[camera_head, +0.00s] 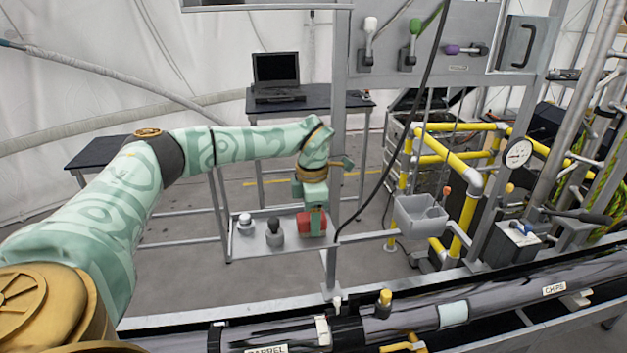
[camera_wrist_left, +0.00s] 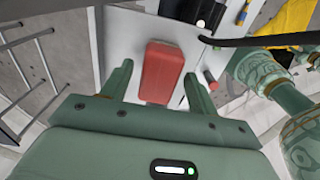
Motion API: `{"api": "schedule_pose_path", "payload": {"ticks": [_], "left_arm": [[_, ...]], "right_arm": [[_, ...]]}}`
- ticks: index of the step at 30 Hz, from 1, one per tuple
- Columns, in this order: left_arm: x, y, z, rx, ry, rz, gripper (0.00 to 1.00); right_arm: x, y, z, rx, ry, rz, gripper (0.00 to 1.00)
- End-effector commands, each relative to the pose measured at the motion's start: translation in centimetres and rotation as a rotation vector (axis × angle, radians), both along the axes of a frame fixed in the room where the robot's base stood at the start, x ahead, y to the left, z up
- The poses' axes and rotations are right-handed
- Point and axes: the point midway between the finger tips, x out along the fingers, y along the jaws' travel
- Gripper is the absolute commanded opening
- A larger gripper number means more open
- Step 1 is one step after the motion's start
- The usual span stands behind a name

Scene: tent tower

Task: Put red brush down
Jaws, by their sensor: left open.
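The red brush (camera_head: 311,224) is a red block on the small grey shelf (camera_head: 262,249), towards its right end. My left gripper (camera_head: 315,205) points down at the brush from above and hides part of it. In the left wrist view the brush (camera_wrist_left: 162,68) lies between the two spread fingers of my open left gripper (camera_wrist_left: 159,72), with visible gaps on both sides. My right gripper is not in view.
Two knobbed objects stand on the shelf left of the brush, a light one (camera_head: 245,224) and a dark one (camera_head: 274,232). A black cable (camera_head: 388,165) hangs close to the shelf's right end. A grey bin (camera_head: 420,217) is mounted further right.

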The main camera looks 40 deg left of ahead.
Motion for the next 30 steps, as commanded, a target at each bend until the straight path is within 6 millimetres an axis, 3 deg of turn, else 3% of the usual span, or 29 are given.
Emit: {"api": "schedule_pose_path", "payload": {"ticks": [1,9,15,21,30], "left_arm": [[0.2,0.0,1.8,-0.002,-0.012,0.000,0.60],[-0.1,-0.6,9.9,-0.001,-0.012,0.001,0.60],[-0.2,-0.6,14.0,0.000,-0.009,0.001,0.60],[-0.2,-0.6,15.7,0.000,-0.008,0.000,0.60],[-0.2,-0.7,15.8,-0.001,-0.006,0.000,0.60]], "right_arm": [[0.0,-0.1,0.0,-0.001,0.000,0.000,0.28],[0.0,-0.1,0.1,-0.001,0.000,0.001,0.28],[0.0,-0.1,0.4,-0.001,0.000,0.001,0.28],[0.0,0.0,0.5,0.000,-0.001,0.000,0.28],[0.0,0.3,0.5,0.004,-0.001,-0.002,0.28]]}}
